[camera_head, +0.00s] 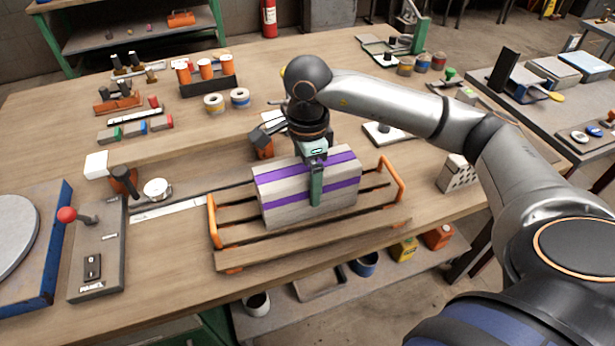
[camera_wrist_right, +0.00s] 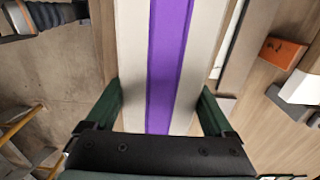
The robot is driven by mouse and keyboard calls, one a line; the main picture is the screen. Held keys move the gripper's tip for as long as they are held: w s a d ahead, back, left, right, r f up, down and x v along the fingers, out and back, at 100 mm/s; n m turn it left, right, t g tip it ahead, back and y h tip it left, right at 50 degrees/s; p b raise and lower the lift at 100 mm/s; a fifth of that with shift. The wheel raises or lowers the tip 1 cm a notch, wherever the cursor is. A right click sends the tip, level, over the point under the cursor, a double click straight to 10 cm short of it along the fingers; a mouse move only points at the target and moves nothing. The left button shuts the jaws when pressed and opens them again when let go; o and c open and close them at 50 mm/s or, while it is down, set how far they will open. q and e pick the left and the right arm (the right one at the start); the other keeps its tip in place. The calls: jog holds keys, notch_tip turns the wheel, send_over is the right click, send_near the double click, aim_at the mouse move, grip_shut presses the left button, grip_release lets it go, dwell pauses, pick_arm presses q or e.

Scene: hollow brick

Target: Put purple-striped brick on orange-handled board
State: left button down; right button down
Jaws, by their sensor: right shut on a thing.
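The purple-striped brick (camera_head: 280,191) is a grey-white block with purple bands. It is at the slatted wooden board with orange handles (camera_head: 300,250), over the middle of its slats between the two handles. I cannot tell whether its underside touches the slats. My right gripper (camera_head: 316,185) comes down from above with its green fingers on either side of the brick and is shut on it. In the right wrist view the brick (camera_wrist_right: 135,60) fills the space between the fingers (camera_wrist_right: 160,110). My left gripper is not in view.
A control panel with a red-knobbed lever (camera_head: 97,250) and a blue-based round plate (camera_head: 25,240) stand at the left. A metal ruler (camera_head: 168,209) lies left of the board. A perforated block (camera_head: 457,174) is at the right. Cans and tools crowd the back.

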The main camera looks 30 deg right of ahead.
grip_release()
jog(key=shift+r+p, duration=0.8)
jog(key=shift+r, duration=5.3)
